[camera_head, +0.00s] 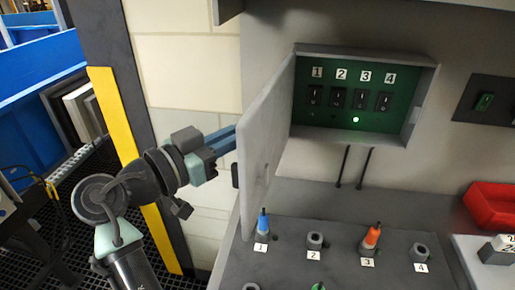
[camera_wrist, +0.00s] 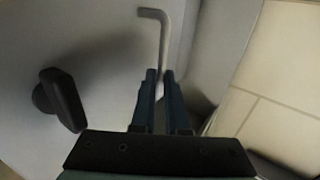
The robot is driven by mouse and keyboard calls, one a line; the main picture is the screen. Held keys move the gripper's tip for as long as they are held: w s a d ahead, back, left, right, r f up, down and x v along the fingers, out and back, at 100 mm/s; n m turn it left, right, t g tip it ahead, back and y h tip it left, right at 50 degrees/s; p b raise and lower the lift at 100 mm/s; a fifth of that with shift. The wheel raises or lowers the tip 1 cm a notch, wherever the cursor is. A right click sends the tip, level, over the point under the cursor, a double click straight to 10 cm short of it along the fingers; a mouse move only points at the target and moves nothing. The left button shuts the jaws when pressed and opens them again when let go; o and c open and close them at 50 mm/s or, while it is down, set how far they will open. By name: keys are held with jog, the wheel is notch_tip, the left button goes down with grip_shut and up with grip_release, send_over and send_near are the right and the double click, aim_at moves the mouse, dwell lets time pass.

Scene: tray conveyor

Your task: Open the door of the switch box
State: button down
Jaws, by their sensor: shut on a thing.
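The switch box (camera_head: 427,85) is on the wall in the head view. Its grey door (camera_head: 268,130) stands swung wide open to the left, showing a green panel (camera_head: 345,118) with several numbered switches. My gripper (camera_head: 232,136) is at the door's outer side, left of it. In the wrist view my gripper (camera_wrist: 161,76) is shut on a pale L-shaped bar (camera_wrist: 163,40); I cannot tell whether the bar is fixed to the door. A black knob (camera_wrist: 62,99) is on the door face, left of the fingers. The fingertips are partly hidden behind the door in the head view.
Below the box is a grey bench (camera_head: 335,210) with numbered sockets, a blue plug (camera_head: 262,222) and an orange plug (camera_head: 372,237). A red bin (camera_head: 490,207) is at right. A yellow-edged post (camera_head: 125,130) stands behind my arm.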

jog(key=shift+w+a+b, duration=0.4)
jog(key=shift+w+b, duration=0.1)
jog(key=shift+w, duration=0.05)
jog(key=shift+f, duration=0.1)
jog(key=c, duration=0.9)
grip_release()
jog(key=shift+w+d, duration=0.15)
jog(key=shift+a, duration=0.25)
jog(key=b+v, duration=0.2)
jog(key=v, duration=1.1)
jog(key=shift+d, duration=0.1)
